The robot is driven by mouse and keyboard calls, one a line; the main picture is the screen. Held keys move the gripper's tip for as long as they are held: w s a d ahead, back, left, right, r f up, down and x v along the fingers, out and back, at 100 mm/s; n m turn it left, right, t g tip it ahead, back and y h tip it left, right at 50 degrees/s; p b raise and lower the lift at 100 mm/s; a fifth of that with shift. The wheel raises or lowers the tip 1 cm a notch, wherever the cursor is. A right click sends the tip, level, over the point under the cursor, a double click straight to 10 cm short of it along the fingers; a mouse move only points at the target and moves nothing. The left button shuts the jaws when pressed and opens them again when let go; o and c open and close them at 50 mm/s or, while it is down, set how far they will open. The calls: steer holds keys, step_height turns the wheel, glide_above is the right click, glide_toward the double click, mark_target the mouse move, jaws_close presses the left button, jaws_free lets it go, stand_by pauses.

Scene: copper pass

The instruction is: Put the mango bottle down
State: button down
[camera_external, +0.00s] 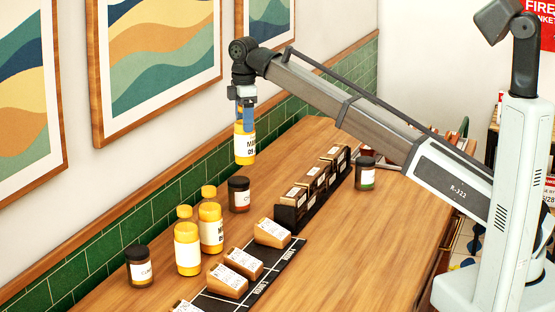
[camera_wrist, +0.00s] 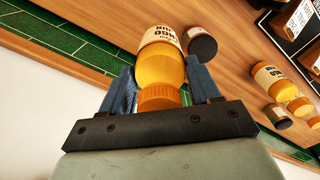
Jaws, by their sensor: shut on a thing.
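My gripper (camera_external: 245,108) is shut on the mango bottle (camera_external: 245,147), a yellow bottle with a white label and an orange cap. It hangs upright, apart from the counter (camera_external: 350,245), near the tiled wall. In the wrist view the mango bottle (camera_wrist: 162,70) sits between the blue fingers of my gripper (camera_wrist: 160,92), gripped near its cap. Two similar yellow bottles stand on the counter, one at the front (camera_external: 187,250) and one just behind it (camera_external: 211,222).
Dark-lidded jars stand at the left (camera_external: 139,266), below the held bottle (camera_external: 239,194), and farther back (camera_external: 365,174). A black rack (camera_external: 290,214) holds small packs. Several packs lie on a dark grid mat (camera_external: 262,283). The counter's right side is clear.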

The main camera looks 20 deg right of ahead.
steer(key=s+a, duration=0.5)
steer(key=s, duration=0.5)
steer(key=s+a, duration=0.5)
steer(key=s, duration=0.4)
step_height(320, 180, down, 10)
steer(key=shift+a+n, duration=0.2)
steer(key=shift+n, duration=0.1)
steer(key=shift+s+f, duration=0.15)
steer(key=shift+c, duration=1.2)
jaws_free()
step_height(320, 180, up, 12)
